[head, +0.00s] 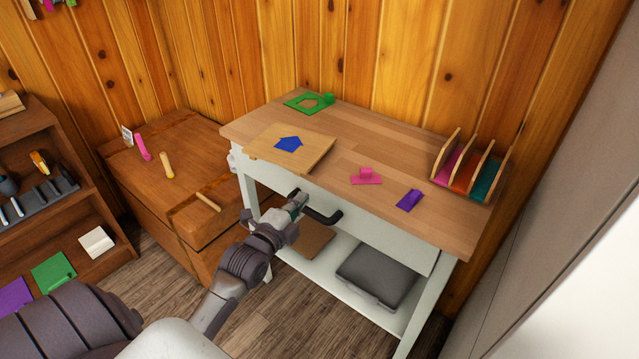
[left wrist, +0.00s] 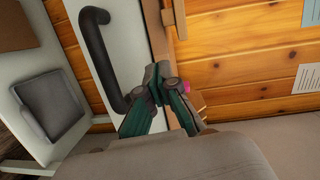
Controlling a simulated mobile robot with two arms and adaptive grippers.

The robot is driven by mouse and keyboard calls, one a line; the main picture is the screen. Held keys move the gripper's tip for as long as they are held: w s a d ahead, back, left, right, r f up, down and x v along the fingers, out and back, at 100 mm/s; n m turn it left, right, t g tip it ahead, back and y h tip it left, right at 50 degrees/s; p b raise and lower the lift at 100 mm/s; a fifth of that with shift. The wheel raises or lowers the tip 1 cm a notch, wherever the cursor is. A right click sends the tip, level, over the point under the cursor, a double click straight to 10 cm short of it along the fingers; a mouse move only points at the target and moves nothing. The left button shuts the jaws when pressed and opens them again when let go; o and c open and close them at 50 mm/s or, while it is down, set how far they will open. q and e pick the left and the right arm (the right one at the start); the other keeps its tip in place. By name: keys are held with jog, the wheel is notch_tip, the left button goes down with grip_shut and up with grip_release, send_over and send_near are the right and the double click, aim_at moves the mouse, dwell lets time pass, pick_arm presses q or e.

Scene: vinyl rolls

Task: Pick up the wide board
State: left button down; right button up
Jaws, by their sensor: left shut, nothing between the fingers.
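A wide, flat wooden board (head: 314,148) lies on the workbench top (head: 390,165), its front edge at or slightly over the bench's front edge. A blue house-shaped piece (head: 288,144) lies on the board. My left gripper (head: 301,197) is in front of the bench, below the board and apart from it, beside the black drawer handle (head: 325,217). In the left wrist view its green-sided fingers (left wrist: 158,82) are shut and empty, close to the handle (left wrist: 100,55). My right gripper is not in view.
A green cut-out (head: 307,103), a pink piece (head: 366,177) and a purple piece (head: 410,200) lie on the bench. A divided rack (head: 470,172) stands at its right end. A grey case (head: 376,275) is on the lower shelf. A wooden chest (head: 180,200) stands left.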

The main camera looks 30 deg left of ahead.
aim_at(305, 174)
pick_arm(q)
jog(key=shift+m+t, duration=0.4)
jog(key=shift+m, duration=0.1)
jog(key=w+r, duration=0.1)
jog(key=w, duration=0.2)
jog(key=w+r, duration=0.1)
jog(key=w, duration=0.2)
jog(key=w+a+r, duration=0.1)
jog(key=w, duration=0.3)
jog(key=shift+a, duration=0.1)
jog(key=shift+s+a+f+p, duration=0.1)
jog(key=shift+s+a+p, duration=0.3)
jog(key=shift+a, duration=0.6)
jog(key=shift+s, duration=0.1)
